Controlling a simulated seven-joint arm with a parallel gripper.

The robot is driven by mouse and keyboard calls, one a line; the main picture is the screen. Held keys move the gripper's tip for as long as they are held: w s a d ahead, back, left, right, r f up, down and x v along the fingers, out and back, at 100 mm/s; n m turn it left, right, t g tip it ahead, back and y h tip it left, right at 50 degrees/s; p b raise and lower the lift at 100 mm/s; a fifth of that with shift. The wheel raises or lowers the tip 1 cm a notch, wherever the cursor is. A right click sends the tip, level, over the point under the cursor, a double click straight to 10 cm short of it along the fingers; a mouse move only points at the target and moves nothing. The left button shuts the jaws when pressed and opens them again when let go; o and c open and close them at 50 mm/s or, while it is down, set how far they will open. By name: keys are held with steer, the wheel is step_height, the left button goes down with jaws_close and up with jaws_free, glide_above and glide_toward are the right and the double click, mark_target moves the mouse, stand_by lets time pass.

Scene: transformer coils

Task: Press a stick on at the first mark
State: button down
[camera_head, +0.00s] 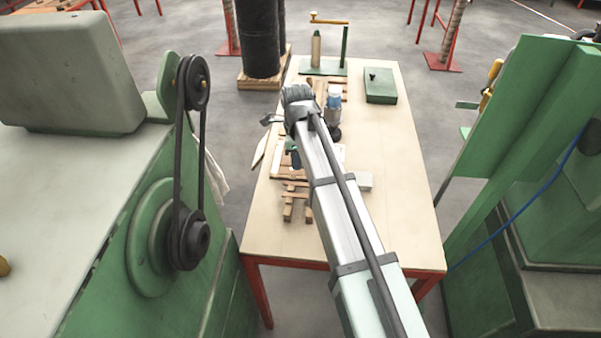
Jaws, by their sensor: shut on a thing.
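My arm reaches away over the table, and my gripper (270,121) is a small dark shape at its far end, left of the wrist. It is shut on a stick, but the fingertips and the stick are too small and too covered to make out clearly. Several wooden sticks (288,213) lie at the table's left side, partly crossed over each other. More wooden pieces show behind the wrist. The arm hides part of the work area, and no mark can be made out.
The pale table (397,195) is bare on its right. A green box (380,86) and a green stand with a crank (322,66) are at its far end. A pale block (365,181) lies right of my arm. Green machines (150,235) flank the table.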

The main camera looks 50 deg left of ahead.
steer(key=a, duration=0.1)
steer(key=w+a, duration=0.1)
steer(key=a, duration=0.1)
steer(key=w+a, duration=0.1)
steer(key=shift+a+f, duration=0.1)
steer(key=shift+a, duration=0.15)
steer(key=shift+f, duration=0.2)
steer(key=shift+f, duration=2.65)
steer(key=c, duration=0.7)
jaws_free()
steer(key=shift+o, duration=0.2)
steer(key=shift+r, duration=0.2)
